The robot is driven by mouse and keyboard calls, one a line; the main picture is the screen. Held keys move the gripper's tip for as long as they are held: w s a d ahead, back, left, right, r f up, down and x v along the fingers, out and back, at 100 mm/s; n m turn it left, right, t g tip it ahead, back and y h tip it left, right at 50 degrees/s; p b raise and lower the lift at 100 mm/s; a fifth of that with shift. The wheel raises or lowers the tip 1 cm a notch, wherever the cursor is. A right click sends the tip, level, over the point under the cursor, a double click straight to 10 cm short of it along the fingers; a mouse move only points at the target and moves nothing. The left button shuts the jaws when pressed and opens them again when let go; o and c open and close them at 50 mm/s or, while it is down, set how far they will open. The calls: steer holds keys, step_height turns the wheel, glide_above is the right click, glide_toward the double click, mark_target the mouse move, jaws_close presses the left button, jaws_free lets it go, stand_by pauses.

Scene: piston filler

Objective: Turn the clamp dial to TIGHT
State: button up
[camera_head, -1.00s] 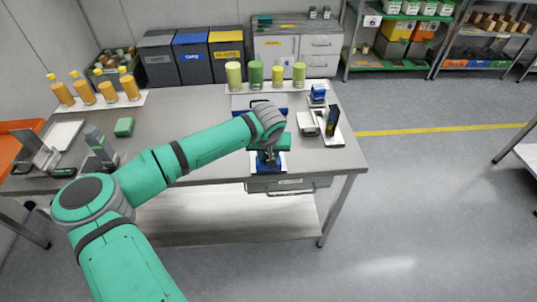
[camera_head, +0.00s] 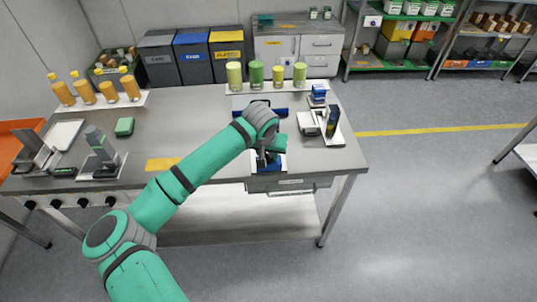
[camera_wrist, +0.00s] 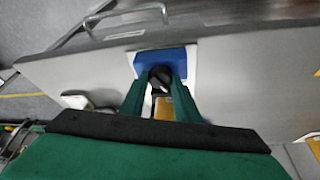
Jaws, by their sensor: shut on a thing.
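The clamp dial (camera_wrist: 160,76) is a small dark knob on a blue block, at the front edge of the table. In the wrist view my gripper (camera_wrist: 160,80) has its two green fingers on either side of the dial, shut on it. In the head view the blue block (camera_head: 269,167) shows below my wrist, and my gripper (camera_head: 267,156) comes down on it from above. My wrist hides most of the dial there. No TIGHT mark is readable in either view.
Bottles of green and yellow (camera_head: 257,75) stand at the table's back, and orange bottles (camera_head: 105,90) at the left. A small device with a dark upright part (camera_head: 332,121) is to the right. A drawer (camera_head: 283,185) hangs below the front edge. The table's middle is mostly clear.

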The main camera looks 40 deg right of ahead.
steer(key=shift+a+f+m+g+h, duration=0.15)
steer(key=shift+m+g+h, duration=0.25)
steer(key=shift+m, duration=0.9)
steer(key=shift+w+m+g, duration=0.1)
steer(key=shift+m+g, duration=0.4)
steer(key=shift+m, duration=0.75)
steer(key=shift+w+m+g, duration=0.1)
steer(key=shift+m+g, duration=0.4)
steer(key=shift+m, duration=0.75)
steer(key=shift+w+m+g, duration=0.1)
steer(key=shift+m+g, duration=0.5)
steer(key=shift+m, duration=1)
steer(key=shift+w+m+g, duration=0.1)
steer(key=shift+m+g, duration=0.5)
steer(key=shift+m, duration=1)
steer(key=shift+m+y, duration=0.3)
steer(key=shift+m, duration=0.1)
steer(key=o, duration=1)
steer(key=shift+o, duration=0.2)
steer(key=shift+r, duration=0.25)
